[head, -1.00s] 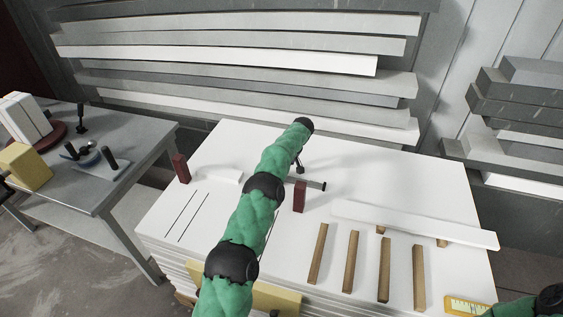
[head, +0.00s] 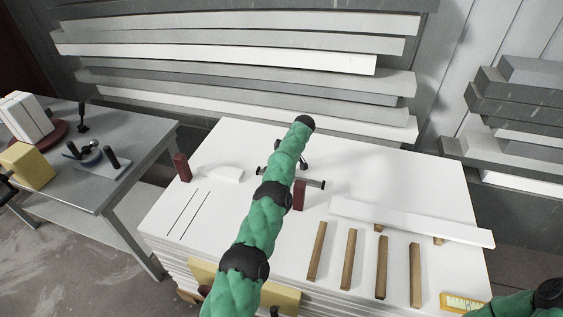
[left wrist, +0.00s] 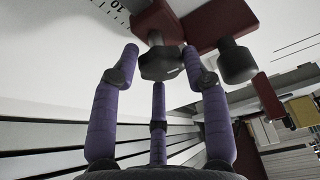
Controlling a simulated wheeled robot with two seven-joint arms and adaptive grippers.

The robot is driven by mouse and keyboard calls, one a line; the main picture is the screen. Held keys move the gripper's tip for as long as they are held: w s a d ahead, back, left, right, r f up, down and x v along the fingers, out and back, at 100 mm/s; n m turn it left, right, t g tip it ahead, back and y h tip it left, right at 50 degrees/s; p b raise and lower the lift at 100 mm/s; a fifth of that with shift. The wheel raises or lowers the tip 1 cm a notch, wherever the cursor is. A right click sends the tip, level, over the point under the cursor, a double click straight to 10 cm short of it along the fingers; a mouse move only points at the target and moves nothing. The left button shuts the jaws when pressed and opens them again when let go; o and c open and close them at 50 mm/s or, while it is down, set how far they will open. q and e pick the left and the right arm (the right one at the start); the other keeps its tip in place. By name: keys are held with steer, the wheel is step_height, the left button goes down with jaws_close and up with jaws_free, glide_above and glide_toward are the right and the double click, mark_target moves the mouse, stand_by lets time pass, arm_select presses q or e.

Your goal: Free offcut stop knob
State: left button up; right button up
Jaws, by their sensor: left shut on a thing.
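In the left wrist view my left gripper (left wrist: 160,66) has its purple fingers closed around a dark knob (left wrist: 162,57). The knob sits against a dark red block (left wrist: 158,22). A second dark knob (left wrist: 236,62) stands beside it, near another dark red block (left wrist: 210,20). In the head view my green left arm reaches over the white board and hides most of that gripper. A dark red stop block (head: 299,196) shows just right of the arm, by a thin dark bar (head: 314,184). Another dark red block (head: 182,168) stands at the board's left. My right gripper is out of view.
The white board stack (head: 370,165) carries a long white strip (head: 410,222) at right and several wooden sticks (head: 350,258). A small white piece (head: 220,174) lies left of my arm. A grey side table (head: 110,180) with tools stands at left.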

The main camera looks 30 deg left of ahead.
arm_select(q)
steer(key=shift+a+r, duration=0.1)
steer(key=shift+r, duration=0.15)
stand_by(0.3)
steer(key=o, duration=1.1)
steer(key=shift+s, duration=0.1)
steer(key=shift+f, duration=0.1)
steer(key=shift+v, duration=3.75)
